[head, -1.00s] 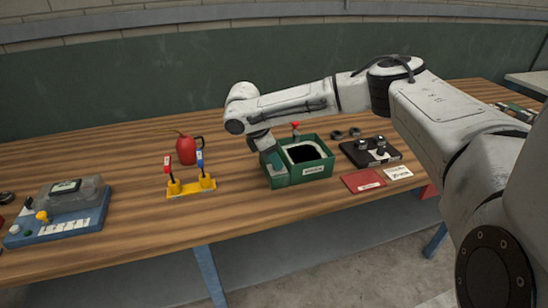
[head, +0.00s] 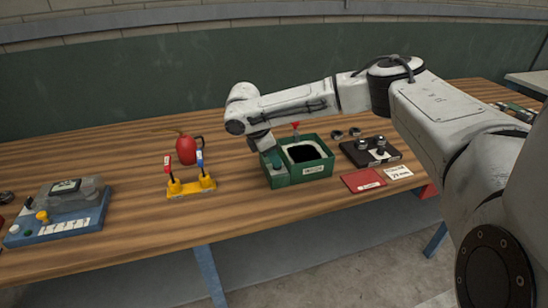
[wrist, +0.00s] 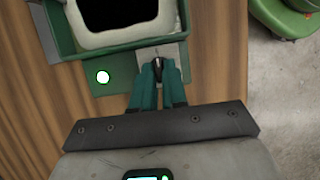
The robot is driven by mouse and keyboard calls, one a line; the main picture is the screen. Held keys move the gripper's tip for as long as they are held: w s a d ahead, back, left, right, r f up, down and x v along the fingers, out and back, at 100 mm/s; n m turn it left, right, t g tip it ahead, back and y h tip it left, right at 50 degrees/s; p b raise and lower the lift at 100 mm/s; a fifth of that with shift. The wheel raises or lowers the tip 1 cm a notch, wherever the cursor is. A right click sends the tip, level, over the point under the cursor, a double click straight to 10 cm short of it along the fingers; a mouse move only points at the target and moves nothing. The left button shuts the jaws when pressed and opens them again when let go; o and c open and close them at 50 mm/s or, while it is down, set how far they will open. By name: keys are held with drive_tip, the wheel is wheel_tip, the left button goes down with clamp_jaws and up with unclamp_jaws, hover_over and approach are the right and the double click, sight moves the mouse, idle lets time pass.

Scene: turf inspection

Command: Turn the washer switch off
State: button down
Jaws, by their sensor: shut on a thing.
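The washer is a green box (head: 312,172) with a white-rimmed dark basin, and it stands on the wooden bench. In the wrist view its green wall (wrist: 120,46) and a lit pale round lamp (wrist: 103,77) show. A small dark switch lever (wrist: 158,64) sits on a grey plate beside the lamp. My gripper (wrist: 159,72) has its teal fingers closed around this lever. In the head view my gripper (head: 272,160) reaches down at the washer's left front corner. The fingers hide the lower part of the lever, so its exact position is hard to tell.
A yellow stand with red and blue handles (head: 191,186) and a red oil can (head: 188,150) stand to the left. A black block with knobs (head: 370,153) and a red card (head: 362,181) lie to the right. A blue-based device (head: 58,225) is at far left.

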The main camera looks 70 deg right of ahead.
drive_tip(key=shift+r, duration=0.1)
drive_tip(key=n+p, duration=0.1)
drive_tip(key=n+t+h+p, duration=0.1)
drive_tip(key=n+p, duration=0.1)
drive_tip(key=shift+s+a+r, duration=0.1)
drive_tip(key=shift+s+a, duration=0.05)
drive_tip(key=shift+s, duration=0.05)
drive_tip(key=n+t+p, duration=0.1)
drive_tip(key=n, duration=0.1)
drive_tip(key=n+p, duration=0.1)
drive_tip(key=n, duration=0.2)
drive_tip(key=shift+s+t+h, duration=0.15)
drive_tip(key=shift+t+h, duration=0.15)
drive_tip(key=shift+t, duration=0.1)
drive_tip(key=n+t+p, duration=0.1)
drive_tip(key=n, duration=0.1)
drive_tip(key=n+t+p, duration=0.1)
drive_tip(key=n, duration=0.2)
drive_tip(key=shift+s, duration=0.2)
drive_tip(key=shift+s+n+t+y+p, duration=0.15)
drive_tip(key=shift+n+t, duration=0.25)
drive_tip(key=shift+n, duration=0.8)
drive_tip(key=shift+n+t+y+p, duration=0.25)
drive_tip(key=shift+n+t, duration=0.15)
drive_tip(key=shift+n, duration=0.8)
drive_tip(key=c, duration=1.2)
unclamp_jaws()
drive_tip(key=shift+o, duration=0.2)
